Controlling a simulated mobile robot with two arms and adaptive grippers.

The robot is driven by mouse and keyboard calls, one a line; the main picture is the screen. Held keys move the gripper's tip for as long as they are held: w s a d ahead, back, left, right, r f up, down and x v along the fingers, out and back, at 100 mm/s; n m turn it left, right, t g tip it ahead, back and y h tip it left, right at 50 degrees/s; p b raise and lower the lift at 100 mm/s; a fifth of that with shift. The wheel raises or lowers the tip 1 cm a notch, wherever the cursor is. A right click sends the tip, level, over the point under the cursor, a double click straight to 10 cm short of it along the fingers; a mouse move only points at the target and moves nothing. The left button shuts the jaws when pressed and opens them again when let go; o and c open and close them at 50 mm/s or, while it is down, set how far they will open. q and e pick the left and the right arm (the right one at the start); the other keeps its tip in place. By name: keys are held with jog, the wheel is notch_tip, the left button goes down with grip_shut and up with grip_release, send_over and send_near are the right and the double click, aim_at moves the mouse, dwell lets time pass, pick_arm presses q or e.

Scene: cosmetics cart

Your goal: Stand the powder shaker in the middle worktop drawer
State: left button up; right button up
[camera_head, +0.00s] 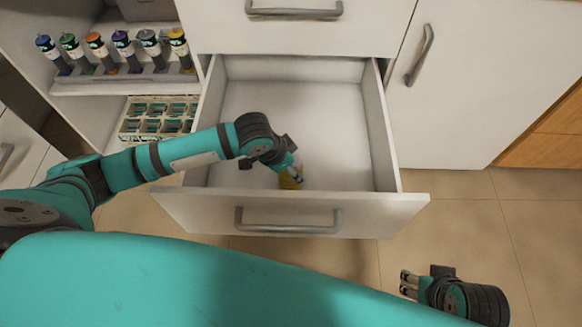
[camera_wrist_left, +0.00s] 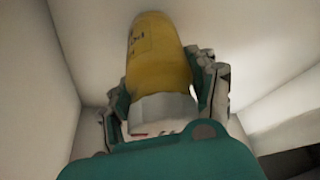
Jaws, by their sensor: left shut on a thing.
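The drawer (camera_head: 335,120) is pulled open, with a white interior and a grey bar handle on its front. The powder shaker (camera_head: 289,182) is yellow and shows in the head view inside the drawer, near its front wall, partly hidden by my left gripper (camera_head: 291,170). In the left wrist view the shaker (camera_wrist_left: 158,55) is yellow with a pale grey-white end, and the fingers of my left gripper (camera_wrist_left: 165,95) are shut on it from both sides. I cannot tell whether its base touches the drawer floor. My right gripper (camera_head: 408,284) is empty, outside the drawer at lower right, fingers close together.
Several bottles with coloured caps (camera_head: 107,55) stand in a rack on the left shelf. A crate with compartments (camera_head: 158,118) is below them. A closed drawer (camera_head: 290,30) is above, and a closed cabinet door (camera_head: 455,90) is to the right. Most of the drawer floor is bare.

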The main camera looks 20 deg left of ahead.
pick_arm(q)
jog(key=shift+f, duration=0.1)
jog(key=o, duration=1.3)
jog(key=shift+a+r, duration=0.1)
jog(key=shift+r, duration=0.35)
jog(key=p+v, duration=0.1)
jog(key=v, duration=0.2)
jog(key=shift+r+p, duration=0.1)
jog(key=shift+p, duration=0.25)
jog(key=p+v, duration=0.2)
jog(key=v, duration=0.6)
pick_arm(e)
jog(key=s+x, duration=0.1)
jog(key=x, duration=0.9)
jog(key=shift+s+f+g, duration=0.25)
jog(key=shift+f+g, duration=0.05)
